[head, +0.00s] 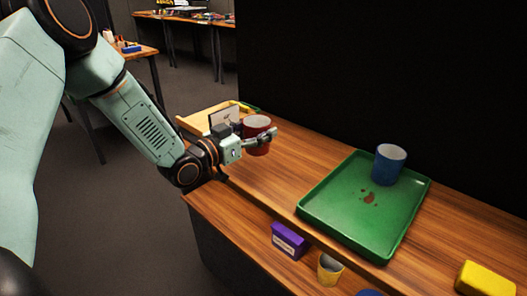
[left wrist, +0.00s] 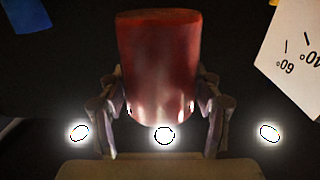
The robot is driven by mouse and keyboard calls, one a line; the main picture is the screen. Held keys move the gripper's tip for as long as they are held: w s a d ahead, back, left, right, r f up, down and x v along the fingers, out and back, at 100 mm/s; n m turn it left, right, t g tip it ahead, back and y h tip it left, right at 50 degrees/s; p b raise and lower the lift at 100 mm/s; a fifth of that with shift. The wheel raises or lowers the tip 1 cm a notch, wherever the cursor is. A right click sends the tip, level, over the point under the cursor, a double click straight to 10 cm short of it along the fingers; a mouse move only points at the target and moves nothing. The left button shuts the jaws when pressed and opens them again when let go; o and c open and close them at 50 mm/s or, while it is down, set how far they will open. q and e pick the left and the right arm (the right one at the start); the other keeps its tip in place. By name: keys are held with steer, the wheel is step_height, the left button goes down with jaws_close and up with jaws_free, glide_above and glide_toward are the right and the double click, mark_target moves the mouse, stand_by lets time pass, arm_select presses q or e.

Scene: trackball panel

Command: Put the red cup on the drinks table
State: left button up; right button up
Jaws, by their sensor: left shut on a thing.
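The red cup (head: 257,130) is at the far left part of the wooden counter (head: 270,172) in the head view. My left gripper (head: 262,137) is shut on the red cup, its fingers on either side of it. In the left wrist view the red cup (left wrist: 160,65) fills the middle, between the two fingers of the left gripper (left wrist: 160,110). I cannot tell whether the cup touches the counter. My right gripper is not in view. I cannot tell which table is the drinks table.
A green tray (head: 318,210) with brown stains holds a blue cup (head: 388,165). A white card (head: 224,117) stands behind my left gripper. A purple box (head: 289,241) and a yellow cup (head: 330,268) are on the lower shelf. A yellow block (head: 485,279) lies at right.

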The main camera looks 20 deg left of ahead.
mark_target(248, 150)
arm_select(q)
steer(key=shift+a+f, duration=0.2)
steer(key=shift+f, duration=0.6)
step_height(248, 150, down, 3)
steer(key=shift+d+r+b, duration=0.1)
steer(key=shift+d+b, duration=0.05)
steer(key=shift+b, duration=0.6)
steer(key=shift+f, duration=0.35)
steer(key=shift+w, duration=0.1)
steer(key=shift+f, duration=0.15)
steer(key=o, duration=1.2)
